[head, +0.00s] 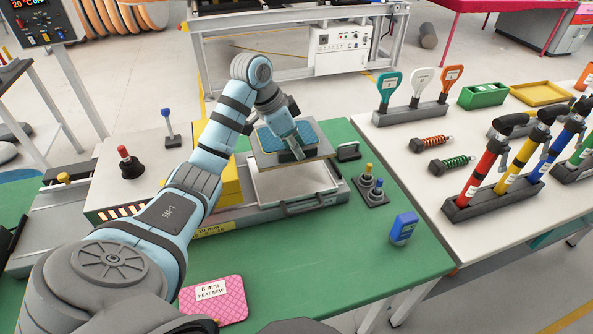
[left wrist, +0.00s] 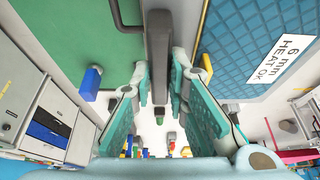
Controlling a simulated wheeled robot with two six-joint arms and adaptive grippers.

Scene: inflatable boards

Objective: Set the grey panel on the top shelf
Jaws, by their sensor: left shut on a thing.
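A flat grey plate (head: 262,159) is tilted above a pale tray (head: 285,184) on the green table. A blue patterned pad (head: 309,131) lies on the plate; its label reads "6 mm HEAT OK" in the left wrist view (left wrist: 245,45). My left gripper (head: 293,150) is at the plate's near side. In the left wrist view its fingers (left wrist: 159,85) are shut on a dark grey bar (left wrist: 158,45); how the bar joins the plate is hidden. I cannot make out a top shelf. My right gripper is not in view.
The green table (head: 330,255) holds a pink pad (head: 213,300), a blue block (head: 403,228) and a small switch block (head: 370,191). A white table (head: 400,150) at right carries tools in holders. A red knob (head: 124,153) stands left of my arm. Green table front is largely clear.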

